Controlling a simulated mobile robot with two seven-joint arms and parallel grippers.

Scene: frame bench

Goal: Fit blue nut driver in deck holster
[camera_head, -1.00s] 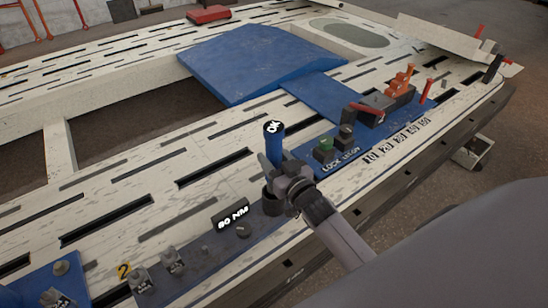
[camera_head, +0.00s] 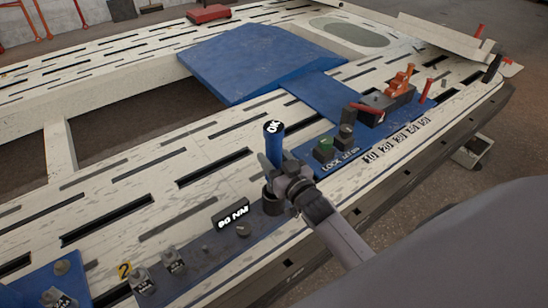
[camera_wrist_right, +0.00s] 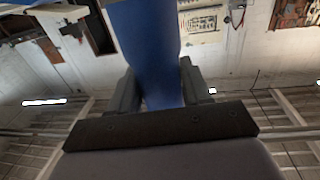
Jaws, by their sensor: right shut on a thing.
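The blue nut driver (camera_head: 273,143) stands upright, with a white OK mark on its dark top. My right gripper (camera_head: 274,168) is shut on its blue handle. In the right wrist view the blue handle (camera_wrist_right: 147,45) runs up between the two fingers of the gripper (camera_wrist_right: 156,92). Below the fingers a dark round cup (camera_head: 269,203), which looks like the deck holster, sits on the blue deck strip directly under the driver. The driver's lower end is hidden by the gripper and cup, so I cannot tell how deep it sits. My left gripper is not in view.
A black 80 NM block (camera_head: 231,215) and several grey knobs stand to the left on the strip. To the right are a green button box (camera_head: 325,149) and an orange-and-grey clamp (camera_head: 392,97). The slotted white deck (camera_head: 130,185) behind is mostly clear.

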